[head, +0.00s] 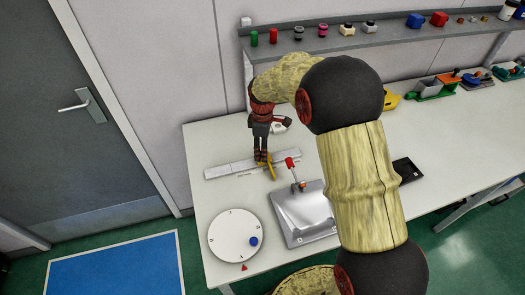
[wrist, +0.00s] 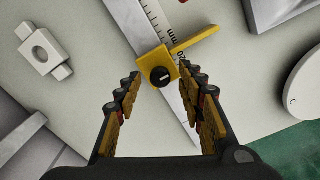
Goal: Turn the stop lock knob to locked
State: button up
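The stop lock knob (wrist: 161,76) is a round black knob with a short pale mark, on a yellow sliding stop (wrist: 157,60). The stop sits on a ruler with a millimetre scale (wrist: 150,20); no lock labels are readable. In the head view, the ruler (head: 228,169) lies along the left of the table, and the yellow stop (head: 272,173) shows beside my gripper (head: 262,158). In the wrist view, my gripper (wrist: 160,82) is open, its fingers apart on either side of the knob. No contact with the knob is visible. The head view hides the knob.
A metal plate with a red-tipped lever (head: 305,222) and a white dial with a blue knob (head: 230,238) stand near the front. A white block with a hole (wrist: 40,52) lies left of the ruler. A shelf (head: 345,40) with small parts runs along the back.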

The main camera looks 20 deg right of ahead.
jog(key=shift+c, duration=0.9)
jog(key=c, duration=0.8)
grip_shut()
